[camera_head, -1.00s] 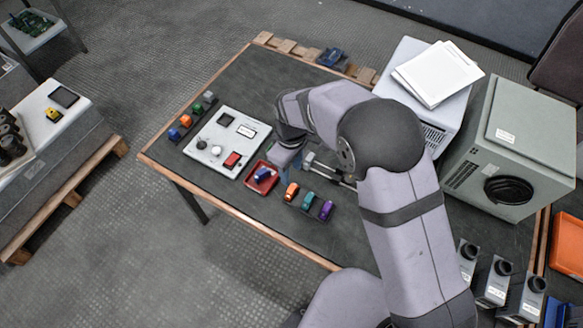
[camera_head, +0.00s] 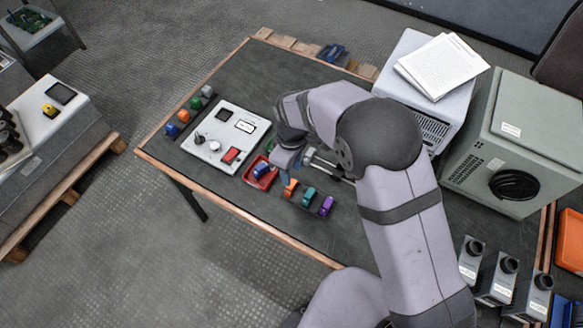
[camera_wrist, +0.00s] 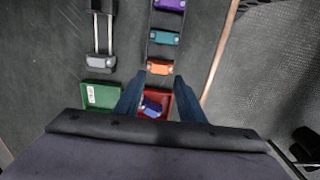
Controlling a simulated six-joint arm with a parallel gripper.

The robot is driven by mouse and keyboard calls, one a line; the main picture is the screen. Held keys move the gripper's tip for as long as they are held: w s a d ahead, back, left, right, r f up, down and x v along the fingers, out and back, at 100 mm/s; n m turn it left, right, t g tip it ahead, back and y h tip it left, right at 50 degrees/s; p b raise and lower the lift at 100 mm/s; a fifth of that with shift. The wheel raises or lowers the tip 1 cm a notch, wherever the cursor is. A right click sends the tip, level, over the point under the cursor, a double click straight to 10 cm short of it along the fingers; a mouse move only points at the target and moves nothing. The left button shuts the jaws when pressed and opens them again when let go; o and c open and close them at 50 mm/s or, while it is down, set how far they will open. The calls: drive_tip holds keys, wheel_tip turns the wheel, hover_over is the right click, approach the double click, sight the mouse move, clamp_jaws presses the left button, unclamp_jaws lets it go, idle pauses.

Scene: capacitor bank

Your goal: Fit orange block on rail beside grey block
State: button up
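The orange block (camera_head: 290,188) sits in a dark holder at the end of a row with a teal block (camera_head: 308,195) and a purple block (camera_head: 326,206). In the wrist view the orange block (camera_wrist: 159,68) lies just beyond the fingertips of my gripper (camera_wrist: 160,78). The fingers are open, apart from each other, with nothing held between them. The grey block (camera_wrist: 100,62) sits at the near end of a two-rod rail (camera_wrist: 104,30), left of the orange block. In the head view my arm partly hides the rail (camera_head: 330,167).
A red tray (camera_head: 250,178) holding a blue block (camera_head: 262,171) lies close by the fingers. A green tray (camera_wrist: 100,95) sits near the grey block. A white panel (camera_head: 205,153) with controls stands at left.

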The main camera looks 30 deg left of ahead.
drive_tip(key=shift+f+b, duration=1.6)
drive_tip(key=shift+f, duration=1.2)
drive_tip(key=c, duration=0.8)
drive_tip(key=shift+o, duration=0.2)
drive_tip(key=shift+r, duration=0.1)
drive_tip(key=shift+r+p, duration=2.8)
drive_tip(key=shift+r, duration=0.65)
